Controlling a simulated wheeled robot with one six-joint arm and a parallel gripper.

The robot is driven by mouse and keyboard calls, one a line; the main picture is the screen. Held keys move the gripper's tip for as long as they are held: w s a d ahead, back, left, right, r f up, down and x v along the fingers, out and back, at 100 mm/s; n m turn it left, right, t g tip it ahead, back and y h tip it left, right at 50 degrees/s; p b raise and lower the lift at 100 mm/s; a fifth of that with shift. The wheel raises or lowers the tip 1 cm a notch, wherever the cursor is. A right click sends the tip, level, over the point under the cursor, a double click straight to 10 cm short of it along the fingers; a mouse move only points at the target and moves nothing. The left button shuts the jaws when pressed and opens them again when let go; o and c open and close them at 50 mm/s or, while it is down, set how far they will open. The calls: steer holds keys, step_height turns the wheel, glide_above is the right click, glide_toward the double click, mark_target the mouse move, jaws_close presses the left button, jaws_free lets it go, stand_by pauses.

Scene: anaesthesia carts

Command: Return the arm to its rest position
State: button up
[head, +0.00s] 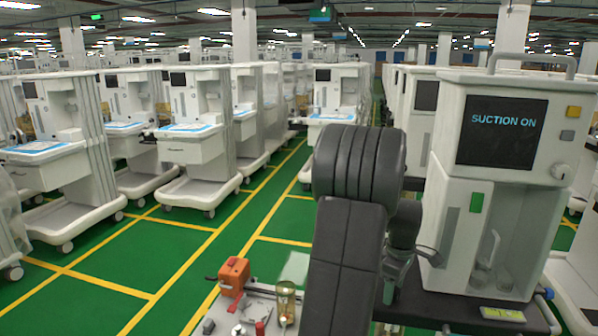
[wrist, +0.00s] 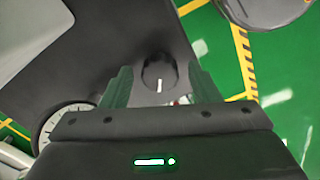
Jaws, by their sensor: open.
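My arm (head: 345,200) is raised and bent in the head view, its dark links filling the middle foreground. My gripper (wrist: 160,88) is open in the wrist view, with a dark green finger on each side. A dark round knob (wrist: 160,72) with a white mark shows between the fingers, on a dark grey surface. Nothing is seen gripped. I cannot tell whether the fingers touch the knob.
The suction unit's screen (head: 502,132) reads "SUCTION ON". A small tray (head: 262,292) with an orange device (head: 234,277) and a brass-coloured cylinder (head: 285,303) is left of my arm. White carts (head: 195,140) stand in rows. The green floor (head: 110,270) between them is clear.

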steer(key=shift+n, duration=0.8)
